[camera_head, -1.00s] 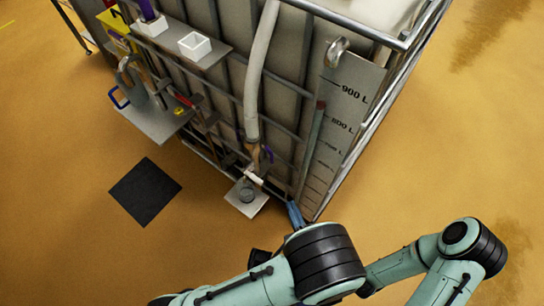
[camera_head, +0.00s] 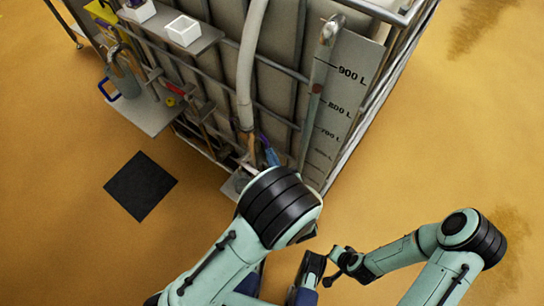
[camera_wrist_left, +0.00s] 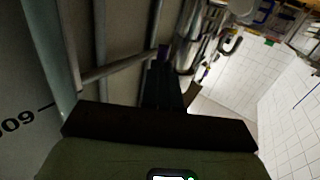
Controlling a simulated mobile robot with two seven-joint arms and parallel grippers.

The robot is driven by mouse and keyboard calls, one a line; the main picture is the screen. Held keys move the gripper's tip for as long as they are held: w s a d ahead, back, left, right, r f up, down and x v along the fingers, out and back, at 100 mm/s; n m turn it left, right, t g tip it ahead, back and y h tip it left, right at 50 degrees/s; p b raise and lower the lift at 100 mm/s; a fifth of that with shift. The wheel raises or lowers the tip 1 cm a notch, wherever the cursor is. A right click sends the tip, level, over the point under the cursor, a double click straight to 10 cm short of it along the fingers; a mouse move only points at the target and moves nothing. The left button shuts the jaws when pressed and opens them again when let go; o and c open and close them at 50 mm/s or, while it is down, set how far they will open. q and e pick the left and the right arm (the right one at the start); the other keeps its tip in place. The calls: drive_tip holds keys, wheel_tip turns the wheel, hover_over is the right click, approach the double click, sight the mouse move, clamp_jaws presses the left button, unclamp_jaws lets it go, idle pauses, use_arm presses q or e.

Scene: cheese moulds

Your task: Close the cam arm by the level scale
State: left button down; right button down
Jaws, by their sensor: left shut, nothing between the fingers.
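The level scale (camera_head: 338,100) is a grey plate with litre marks on the right side of the tank front; its edge also shows at the left of the left wrist view (camera_wrist_left: 25,90). A purple lever that looks like the cam arm (camera_head: 263,138) is left of the scale, by the lower end of the pale hose. My left gripper (camera_head: 271,157) is shut and empty, close beside this lever; I cannot tell whether they touch. My right gripper (camera_head: 345,258) is low, away from the tank.
The pale hose (camera_head: 249,70) hangs down the caged tank front. A metal pipe (camera_head: 318,75) runs along the scale. A small shelf with a white box (camera_head: 184,30) and a lower shelf (camera_head: 150,113) stick out at left. A black mat (camera_head: 140,186) lies on open floor.

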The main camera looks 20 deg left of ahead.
use_arm(q)
drive_tip(key=shift+w+a+t, duration=0.3)
drive_tip(key=shift+a, duration=0.1)
use_arm(e)
drive_tip(key=shift+s+r, duration=0.15)
drive_tip(key=shift+s, duration=0.15)
use_arm(q)
drive_tip(key=shift+y, duration=0.3)
